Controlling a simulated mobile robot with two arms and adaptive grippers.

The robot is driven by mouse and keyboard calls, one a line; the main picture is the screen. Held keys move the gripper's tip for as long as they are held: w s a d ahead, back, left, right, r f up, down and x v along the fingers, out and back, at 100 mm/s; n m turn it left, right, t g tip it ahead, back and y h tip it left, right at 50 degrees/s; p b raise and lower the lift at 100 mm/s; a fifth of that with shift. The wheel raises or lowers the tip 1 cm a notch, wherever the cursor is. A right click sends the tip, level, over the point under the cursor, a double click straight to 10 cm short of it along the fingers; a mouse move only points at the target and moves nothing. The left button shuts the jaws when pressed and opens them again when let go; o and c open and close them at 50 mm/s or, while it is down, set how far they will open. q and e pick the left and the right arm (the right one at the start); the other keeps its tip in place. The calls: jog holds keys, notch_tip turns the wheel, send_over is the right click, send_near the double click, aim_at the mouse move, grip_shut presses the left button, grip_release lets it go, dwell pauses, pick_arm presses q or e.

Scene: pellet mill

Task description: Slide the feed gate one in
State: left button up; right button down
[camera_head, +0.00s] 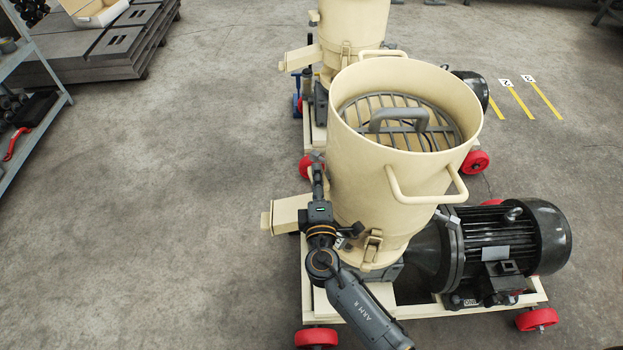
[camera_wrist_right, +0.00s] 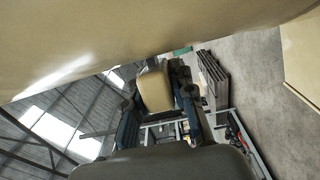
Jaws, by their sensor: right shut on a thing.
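The near pellet mill (camera_head: 385,185) is a cream drum with a round grille and grey handle in its open top. Its frame carries a small label that seems to read ONE. My right gripper (camera_head: 317,172) is against the drum's left side, above the discharge chute. In the right wrist view, a cream tab (camera_wrist_right: 155,90), apparently the feed gate's outer end, sits between the two fingers of my right gripper (camera_wrist_right: 160,98). The gripper is shut on it. In the head view my gripper and the drum hide the gate. How far the gate stands out cannot be told. My left gripper is out of view.
The cream discharge chute (camera_head: 284,213) juts left below my gripper. A drum latch (camera_head: 372,243) and a loop handle (camera_head: 430,192) are close by. A black motor (camera_head: 510,240) is at right. A second mill (camera_head: 350,25) stands behind.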

jog(key=c, duration=1.1)
grip_release()
jog(key=shift+w+d, duration=0.1)
jog(key=shift+d, duration=0.2)
jog(key=shift+s+a, duration=0.1)
jog(key=shift+s, duration=0.1)
jog(key=s, duration=1.1)
jog(key=shift+s, duration=0.35)
jog(key=shift+f, duration=0.1)
